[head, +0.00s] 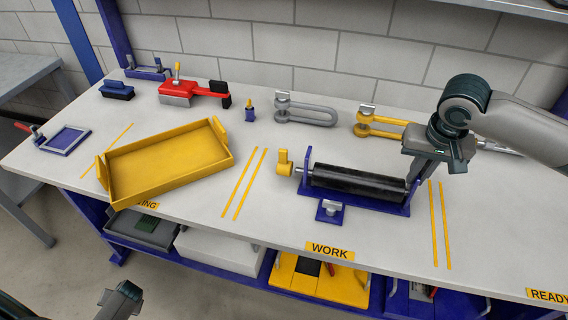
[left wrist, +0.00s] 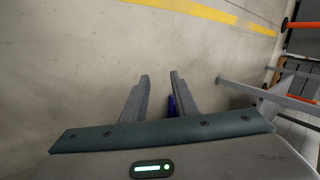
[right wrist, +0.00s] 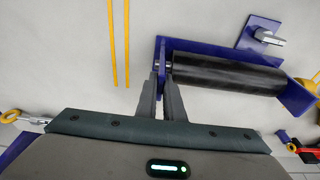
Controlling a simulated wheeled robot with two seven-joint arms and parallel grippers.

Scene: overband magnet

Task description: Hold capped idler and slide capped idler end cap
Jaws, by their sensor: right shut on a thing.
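The capped idler is a black roller (head: 358,184) in a blue frame (head: 392,208) on the work area of the bench. Its yellow end cap (head: 284,163) sits at the left end in the head view, with a grey shaft between it and the frame. My right gripper (head: 418,172) is at the opposite end. In the right wrist view its fingers (right wrist: 161,78) are shut around the frame's blue end plate (right wrist: 162,52), beside the roller (right wrist: 225,75). The exact contact is partly hidden. My left gripper (left wrist: 160,77) is open and empty above the floor, away from the bench.
A yellow tray (head: 168,165) lies left of the idler. A small blue block with a metal top (head: 330,211) adjoins the frame's front. The bench between tray and cap is clear.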

